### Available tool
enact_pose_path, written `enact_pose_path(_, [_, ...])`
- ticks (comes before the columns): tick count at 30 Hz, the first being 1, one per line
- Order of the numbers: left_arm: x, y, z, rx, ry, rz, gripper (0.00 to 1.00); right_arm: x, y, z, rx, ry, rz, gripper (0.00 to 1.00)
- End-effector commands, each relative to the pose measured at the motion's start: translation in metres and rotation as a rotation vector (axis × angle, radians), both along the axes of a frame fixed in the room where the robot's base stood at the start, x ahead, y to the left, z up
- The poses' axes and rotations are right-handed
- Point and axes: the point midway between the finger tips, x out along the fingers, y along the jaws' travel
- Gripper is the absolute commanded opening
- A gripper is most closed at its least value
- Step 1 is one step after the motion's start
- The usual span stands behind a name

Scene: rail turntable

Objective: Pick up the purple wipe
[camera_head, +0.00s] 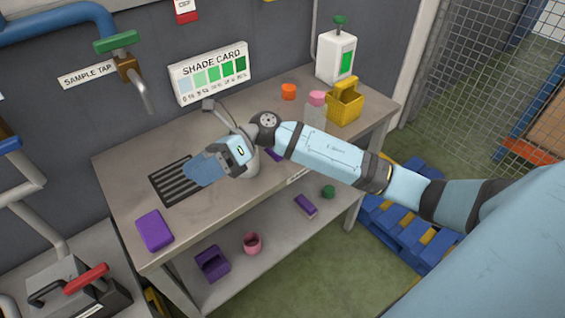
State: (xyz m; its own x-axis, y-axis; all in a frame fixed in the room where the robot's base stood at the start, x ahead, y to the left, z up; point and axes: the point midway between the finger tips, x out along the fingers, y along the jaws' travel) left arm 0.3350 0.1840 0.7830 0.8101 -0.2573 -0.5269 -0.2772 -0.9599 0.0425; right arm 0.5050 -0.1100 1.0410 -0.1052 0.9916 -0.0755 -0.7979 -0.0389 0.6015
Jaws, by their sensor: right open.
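A flat purple wipe (155,230) lies on the front left part of the workbench top, apart from any gripper. My right arm reaches in from the right across the bench. My right gripper (228,140) is open above the middle of the bench, beside the slotted drain grate (170,187), up and to the right of the wipe. Its fingers are partly hidden by its own body. A flat blue piece (203,171) lies over the grate's right part. A small purple bit (274,155) shows beneath my right arm, mostly hidden. My left gripper is out of view.
A sample tap (135,80) overhangs the back left.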

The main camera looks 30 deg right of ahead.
Motion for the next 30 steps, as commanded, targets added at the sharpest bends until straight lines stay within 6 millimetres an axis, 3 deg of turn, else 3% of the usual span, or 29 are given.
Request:
enact_pose_path(1, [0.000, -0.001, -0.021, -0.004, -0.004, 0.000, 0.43, 0.010, -0.014, -0.019, -0.139, -0.137, 0.070, 0.96])
enact_pose_path(5, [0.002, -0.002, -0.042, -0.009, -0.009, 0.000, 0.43, 0.035, -0.065, -0.041, -0.513, -0.412, 0.242, 0.96])
enact_pose_path(6, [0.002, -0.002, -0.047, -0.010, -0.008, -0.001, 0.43, 0.044, -0.086, -0.044, -0.629, -0.474, 0.288, 0.96])
enact_pose_path(12, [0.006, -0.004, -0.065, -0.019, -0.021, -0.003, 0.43, 0.080, -0.184, -0.029, -1.112, -0.620, 0.438, 0.96])
enact_pose_path(15, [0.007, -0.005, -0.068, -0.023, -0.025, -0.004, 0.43, 0.087, -0.219, -0.014, -1.267, -0.626, 0.473, 0.96])
enact_pose_path(18, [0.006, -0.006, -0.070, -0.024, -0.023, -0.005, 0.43, 0.090, -0.239, -0.003, -1.354, -0.619, 0.491, 0.96])
enact_pose_path(21, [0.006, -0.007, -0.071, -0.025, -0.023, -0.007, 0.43, 0.090, -0.247, -0.006, -1.388, -0.610, 0.500, 0.96])
enact_pose_path(30, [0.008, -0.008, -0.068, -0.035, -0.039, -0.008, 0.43, 0.090, -0.247, -0.063, -1.387, -0.609, 0.502, 0.96])
